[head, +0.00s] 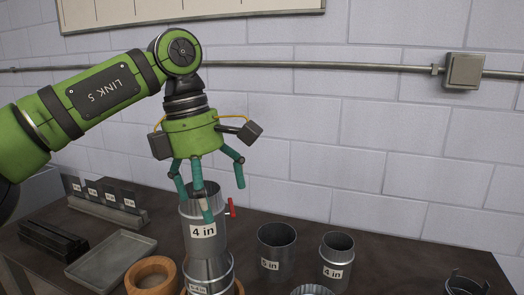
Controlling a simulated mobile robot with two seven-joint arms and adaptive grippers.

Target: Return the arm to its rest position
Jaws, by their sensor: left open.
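My left arm comes in from the left, and my left gripper (208,190) points down with its teal fingers spread open. It hangs at the top of a metal duct piece labelled "4 in" (204,245). One finger overlaps the front of this piece in the picture; I cannot tell whether it touches. The piece stands upright on another labelled metal piece (210,275), whose lower part is cut off by the frame's edge. A small red handle (232,208) shows at the right of the upper piece's rim. My right gripper does not show.
Another "4 in" duct (337,262) and a labelled duct (276,252) stand to the right on the dark table (400,262). A wooden ring (152,272), an empty tray (110,258), dark bars (52,242) and a labelled rack (105,205) lie left. A brick wall stands behind.

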